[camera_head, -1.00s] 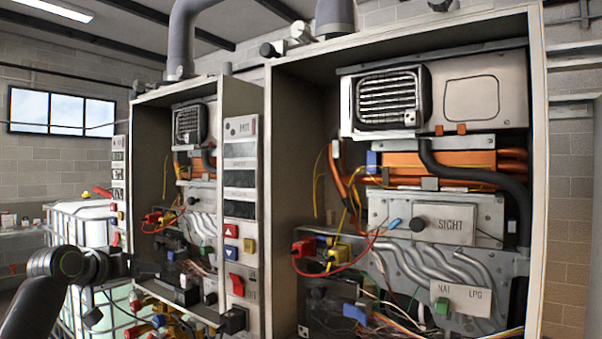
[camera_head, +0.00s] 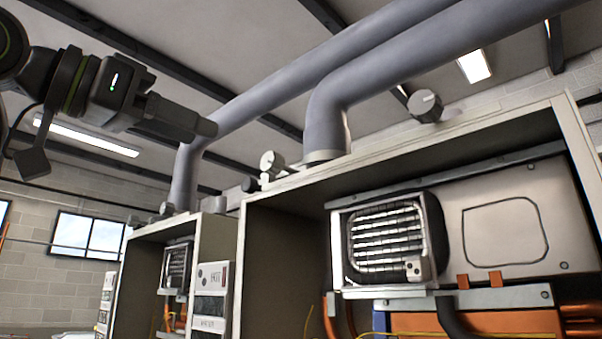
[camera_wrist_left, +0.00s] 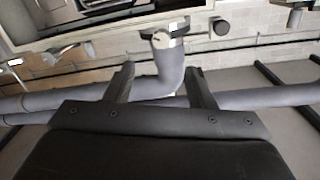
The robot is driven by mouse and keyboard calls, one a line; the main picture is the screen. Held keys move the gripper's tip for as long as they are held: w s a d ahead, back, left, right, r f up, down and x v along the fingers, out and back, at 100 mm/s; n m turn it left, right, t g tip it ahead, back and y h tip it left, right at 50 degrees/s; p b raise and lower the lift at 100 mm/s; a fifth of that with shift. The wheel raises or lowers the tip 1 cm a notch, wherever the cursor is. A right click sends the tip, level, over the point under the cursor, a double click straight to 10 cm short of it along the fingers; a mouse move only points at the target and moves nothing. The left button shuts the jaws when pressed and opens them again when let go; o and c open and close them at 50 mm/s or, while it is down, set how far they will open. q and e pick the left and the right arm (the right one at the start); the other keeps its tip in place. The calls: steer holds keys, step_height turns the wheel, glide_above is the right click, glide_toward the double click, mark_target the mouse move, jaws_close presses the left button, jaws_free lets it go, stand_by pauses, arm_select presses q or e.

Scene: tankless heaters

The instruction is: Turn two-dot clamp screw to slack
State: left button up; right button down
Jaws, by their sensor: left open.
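Several round clamp screw knobs sit on top of the cabinets beside the flue pipes. A grey knob (camera_head: 425,105) with a pale mark stands right of the near flue, and a whitish knob (camera_head: 270,162) stands left of it. I cannot make out dots on any knob, so I cannot tell which is the two-dot one. My left gripper (camera_head: 208,128) is raised in front of the pipes, apart from the knobs. In the left wrist view the gripper (camera_wrist_left: 160,86) shows two spread fingers with nothing held, and a dark knob (camera_wrist_left: 220,27) beyond them. My right gripper is not in view.
The near grey flue pipe (camera_head: 328,115) rises from the open heater cabinet (camera_head: 285,215) and bends along the ceiling. A second flue (camera_head: 187,175) rises from the farther cabinet. The left wrist view shows a pipe collar (camera_wrist_left: 165,40). Open air lies around the gripper.

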arm_select(q)
steer(key=p, duration=0.1)
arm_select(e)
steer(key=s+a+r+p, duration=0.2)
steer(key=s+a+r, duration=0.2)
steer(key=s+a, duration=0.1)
arm_select(q)
steer(key=p, duration=0.2)
glide_toward(266, 158)
steer(key=x, duration=0.5)
steer(key=shift+d, duration=0.25)
steer(key=p+x, duration=0.2)
steer(key=x, duration=0.2)
steer(key=shift+w, duration=0.1)
steer(key=shift+w+d+p, duration=0.3)
steer(key=shift+w+p, duration=0.1)
steer(key=shift+p, duration=0.1)
steer(key=shift+w+d+f, duration=0.15)
steer(key=shift+w+d, duration=0.2)
steer(key=shift+d, duration=0.15)
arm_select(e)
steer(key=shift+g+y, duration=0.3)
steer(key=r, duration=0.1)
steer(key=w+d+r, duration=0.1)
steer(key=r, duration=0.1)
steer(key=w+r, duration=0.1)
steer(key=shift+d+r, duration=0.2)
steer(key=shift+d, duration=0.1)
